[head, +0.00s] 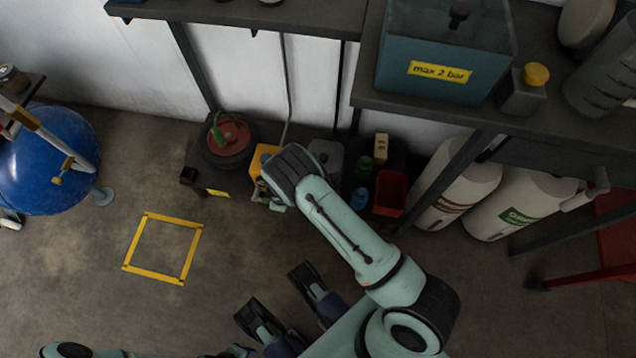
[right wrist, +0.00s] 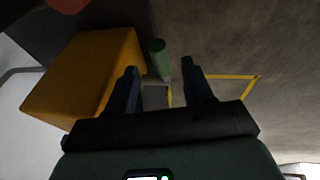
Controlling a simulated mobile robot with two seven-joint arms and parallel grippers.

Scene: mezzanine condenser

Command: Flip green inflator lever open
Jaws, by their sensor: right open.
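In the right wrist view a green cylindrical piece, seemingly the inflator lever (right wrist: 158,58), stands beside a yellow box (right wrist: 95,75). My right gripper (right wrist: 160,70) is open, and the green piece shows between its fingertips. I cannot tell whether they touch it. In the head view the yellow box (head: 259,158) is partly covered by my right arm, and the green piece cannot be made out there. The right gripper is mostly hidden behind the arm. My left gripper (head: 270,290) is open and empty at the bottom centre of the head view, well apart from the box.
A red and black round item (head: 230,140) with a green part lies left of the box. A red bin (head: 390,193), bottles and two white cylinders stand to the right. A bench (head: 365,95) overhangs at upper right. Floor around the yellow tape square (head: 135,240) is clear.

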